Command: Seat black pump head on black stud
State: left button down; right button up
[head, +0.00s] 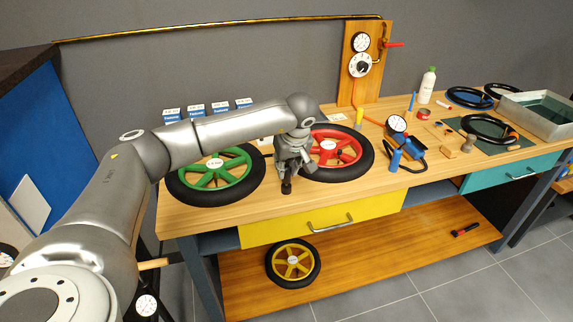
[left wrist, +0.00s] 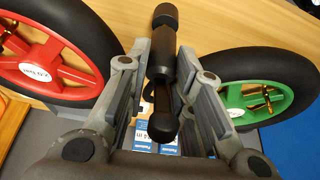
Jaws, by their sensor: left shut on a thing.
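My left gripper (head: 287,172) is above the front of the workbench, between the green wheel and the red wheel. It is shut on a black piece (head: 286,187), which I take for the pump head. In the left wrist view, this piece (left wrist: 161,62) lies between the fingers (left wrist: 164,78); it has a thick cylindrical end and a rounded knob at the other end. I cannot tell whether its lower end touches the bench. I cannot make out a black stud. My right gripper is not in view.
The green wheel (head: 246,176) and red wheel (head: 330,146) lie flat close on either side. The bench (head: 340,190) is bare in front. A blue pump (head: 408,158) with a gauge (head: 397,124) stands to the right. A yellow wheel (head: 292,248) is on the lower shelf.

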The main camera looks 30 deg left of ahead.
pick_arm(q)
jog(key=shift+f+b, duration=0.4)
jog(key=shift+f, duration=0.3)
dwell(0.3)
jog(key=c, duration=1.2)
grip_release()
jog(key=v, duration=1.2)
